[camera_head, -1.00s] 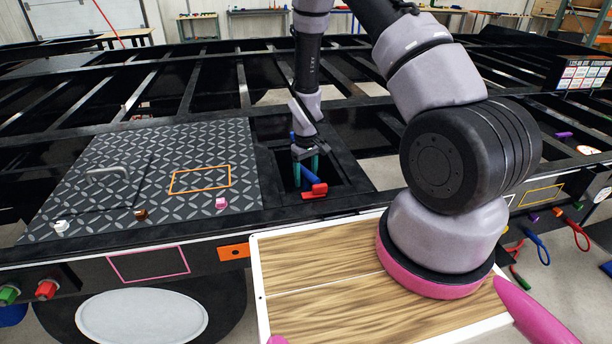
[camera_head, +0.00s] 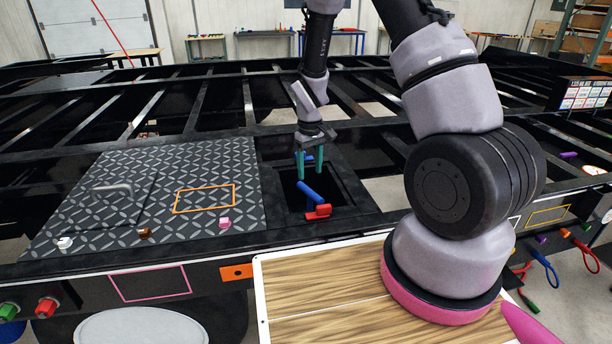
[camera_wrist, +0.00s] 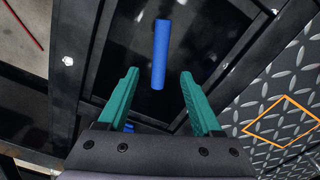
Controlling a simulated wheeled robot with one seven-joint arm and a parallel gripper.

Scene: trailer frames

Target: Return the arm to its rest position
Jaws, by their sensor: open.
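My gripper (camera_head: 309,164) has two teal fingers and hangs above a square opening in the black trailer frame. The fingers are apart with nothing between them. It also shows in the wrist view (camera_wrist: 158,90), with its fingers spread. A blue cylinder (camera_head: 309,191) stands out of the opening below the fingers, tilted, beside a red valve-like piece (camera_head: 318,212) at the opening's near edge. The blue cylinder also lies ahead of the fingertips in the wrist view (camera_wrist: 161,55). My arm reaches forward from its base on the wooden board.
A diamond-plate panel (camera_head: 110,215) with a handle (camera_head: 113,188) and an orange outline (camera_head: 205,198) lies left of the opening. Black frame beams surround it. The wooden board (camera_head: 320,285) is bare in front. Coloured hoses (camera_head: 540,262) hang at the right.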

